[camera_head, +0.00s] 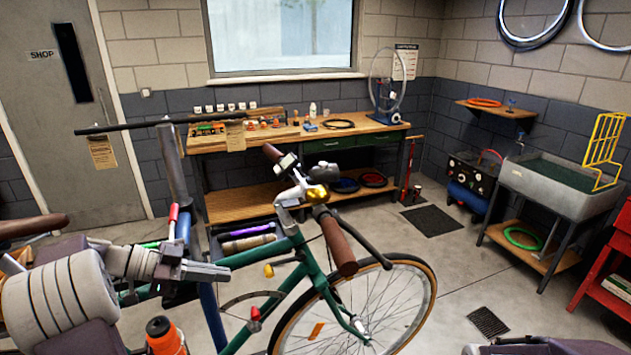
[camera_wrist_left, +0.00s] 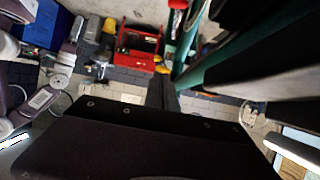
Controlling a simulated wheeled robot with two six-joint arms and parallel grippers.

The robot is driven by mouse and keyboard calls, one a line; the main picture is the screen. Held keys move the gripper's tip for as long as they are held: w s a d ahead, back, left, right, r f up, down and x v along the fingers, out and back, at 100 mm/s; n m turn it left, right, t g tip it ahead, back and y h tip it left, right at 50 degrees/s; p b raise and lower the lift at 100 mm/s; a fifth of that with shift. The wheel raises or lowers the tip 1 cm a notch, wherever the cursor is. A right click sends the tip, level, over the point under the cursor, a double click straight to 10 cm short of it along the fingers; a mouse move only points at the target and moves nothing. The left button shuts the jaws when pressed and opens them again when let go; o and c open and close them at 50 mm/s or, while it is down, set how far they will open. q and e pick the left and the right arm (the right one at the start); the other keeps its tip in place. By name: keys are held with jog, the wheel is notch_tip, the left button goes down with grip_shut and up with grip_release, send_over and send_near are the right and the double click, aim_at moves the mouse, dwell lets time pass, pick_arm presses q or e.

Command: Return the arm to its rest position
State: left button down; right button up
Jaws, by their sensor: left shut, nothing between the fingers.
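My left arm comes in from the left in the head view.
The bicycle's front wheel (camera_head: 425,285) and brown handlebar grip (camera_head: 337,245) stand right of my left gripper. A wooden workbench (camera_head: 290,133) is behind. A sink (camera_head: 560,185) and a red cart (camera_head: 610,285) stand at right. Clear floor (camera_head: 465,265) lies between bicycle and sink.

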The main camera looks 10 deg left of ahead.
pick_arm(q)
jog(key=d+r+m+g, duration=0.3)
jog(key=d, duration=0.8)
jog(key=s+d+f+g+y+p, duration=0.1)
jog(key=s+d+f+g+y, duration=0.1)
jog(key=s+d+f+g, duration=0.55)
jog(key=s+d+f+n+t+y, duration=0.1)
jog(key=s+f+n+t+y, duration=0.1)
jog(key=s+f+n+y, duration=0.35)
jog(key=a+f+n+t+y, duration=0.3)
jog(key=a+f+n, duration=0.3)
jog(key=n, duration=0.4)
jog(key=shift+s+a+p, duration=0.15)
jog(key=shift+a+p, duration=0.25)
jog(key=shift+a, duration=0.05)
